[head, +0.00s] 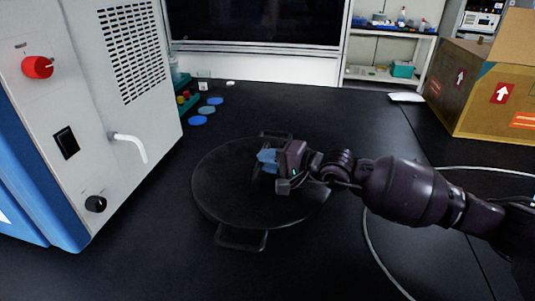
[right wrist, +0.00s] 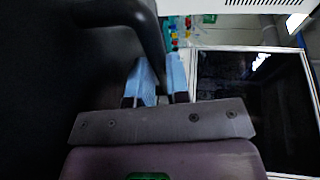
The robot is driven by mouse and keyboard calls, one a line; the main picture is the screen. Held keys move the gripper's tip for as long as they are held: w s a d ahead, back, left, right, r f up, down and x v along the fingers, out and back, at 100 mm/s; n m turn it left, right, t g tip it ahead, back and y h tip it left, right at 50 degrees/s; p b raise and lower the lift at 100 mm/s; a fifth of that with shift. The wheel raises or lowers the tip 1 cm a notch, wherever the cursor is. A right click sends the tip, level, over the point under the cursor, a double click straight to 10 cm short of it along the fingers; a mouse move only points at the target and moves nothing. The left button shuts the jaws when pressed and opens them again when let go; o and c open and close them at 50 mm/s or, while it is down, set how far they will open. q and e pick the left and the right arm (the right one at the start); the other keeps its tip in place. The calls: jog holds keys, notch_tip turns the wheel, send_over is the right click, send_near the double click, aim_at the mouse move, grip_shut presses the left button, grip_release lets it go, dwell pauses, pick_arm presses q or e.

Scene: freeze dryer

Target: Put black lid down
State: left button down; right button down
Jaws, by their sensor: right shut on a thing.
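The black lid (head: 228,196) is a round dark disc at the middle of the head view, over the black bench top. It has a flat tab (head: 241,238) at its front edge and a handle (head: 276,135) at its back. My right gripper (head: 264,160) reaches in from the right over the lid. In the right wrist view its blue fingertips (right wrist: 158,82) are shut on the lid's dark handle (right wrist: 148,28). I cannot tell whether the lid touches the bench. My left gripper is not in view.
The white and blue freeze dryer (head: 100,110) stands at the left. Several blue discs (head: 203,110) lie behind the lid. A cardboard box (head: 485,85) stands at the back right. A pale cable (head: 372,240) curves over the bench at the right.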

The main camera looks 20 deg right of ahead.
aim_at(268, 174)
notch_tip(268, 174, down, 4)
jog(key=shift+r+b, duration=0.1)
jog(key=shift+b, duration=0.3)
jog(key=c, duration=1.5)
grip_release()
jog(key=shift+f, duration=0.3)
jog(key=shift+c, duration=0.2)
jog(key=o, duration=0.4)
jog(key=shift+o, duration=0.2)
jog(key=shift+r, duration=0.25)
jog(key=p+v, duration=0.1)
jog(key=v, duration=1.1)
jog(key=shift+f, duration=0.1)
